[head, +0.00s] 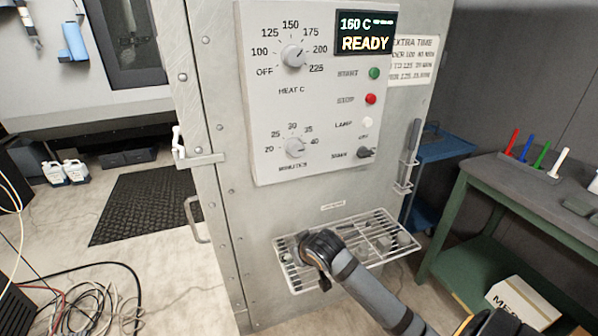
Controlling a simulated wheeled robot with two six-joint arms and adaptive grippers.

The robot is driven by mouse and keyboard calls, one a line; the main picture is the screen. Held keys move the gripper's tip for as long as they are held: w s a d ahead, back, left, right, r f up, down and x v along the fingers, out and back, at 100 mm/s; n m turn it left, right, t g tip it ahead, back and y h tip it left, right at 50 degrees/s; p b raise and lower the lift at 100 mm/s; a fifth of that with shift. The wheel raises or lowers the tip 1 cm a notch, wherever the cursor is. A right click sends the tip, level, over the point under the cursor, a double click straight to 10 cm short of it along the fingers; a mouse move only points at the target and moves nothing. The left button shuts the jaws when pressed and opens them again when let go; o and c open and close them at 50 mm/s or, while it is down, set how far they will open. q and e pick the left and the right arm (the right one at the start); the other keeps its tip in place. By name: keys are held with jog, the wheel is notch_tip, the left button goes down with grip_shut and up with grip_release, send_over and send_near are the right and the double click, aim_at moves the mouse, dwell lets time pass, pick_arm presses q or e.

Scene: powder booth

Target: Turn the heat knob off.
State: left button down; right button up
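The heat knob (293,56) is a round grey dial on the upper part of the light control panel (335,115). Its scale runs from OFF at lower left, over the top, to 225 at lower right. Its pointer seems turned up, well away from OFF; the exact mark is too small to read. The display (365,33) shows 160 C and READY. My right gripper (316,262) is low in front of the oven, over the wire shelf, well below the knob. Its fingers are dark and foreshortened, so their opening is unclear. My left gripper is out of view.
Below the heat knob is the minutes knob (295,147). Green (375,73), red (370,99) and white buttons and a small dark switch (366,153) line the right side. The wire shelf (345,245) juts out below. A green workbench (520,190) stands right.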

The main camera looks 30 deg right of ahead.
jog(key=w+d+r+t, duration=0.1)
jog(key=w+r, duration=0.1)
jog(key=r, duration=0.6)
jog(key=w+d+r+m+t, duration=0.1)
jog(key=w+r+t, duration=0.1)
jog(key=r, duration=0.7)
jog(key=w+d+r+t, duration=0.1)
jog(key=w+r+t, duration=0.1)
jog(key=r, duration=0.7)
jog(key=shift+w+d+r+m+h+b, duration=0.1)
jog(key=shift+w+r+m+h+b, duration=0.2)
jog(key=shift+h+b, duration=0.1)
jog(key=m+t+h, duration=0.2)
jog(key=m+t, duration=0.1)
jog(key=t, duration=0.1)
send_near(297, 56)
jog(key=p+x, duration=0.7)
jog(key=x, duration=0.1)
jog(key=shift+s+r, duration=0.1)
jog(key=shift+r, duration=0.05)
jog(key=shift+w+d+p, duration=0.2)
jog(key=shift+w+p, duration=0.1)
jog(key=shift+w, duration=0.25)
jog(key=shift+f, duration=0.25)
jog(key=c, duration=1.1)
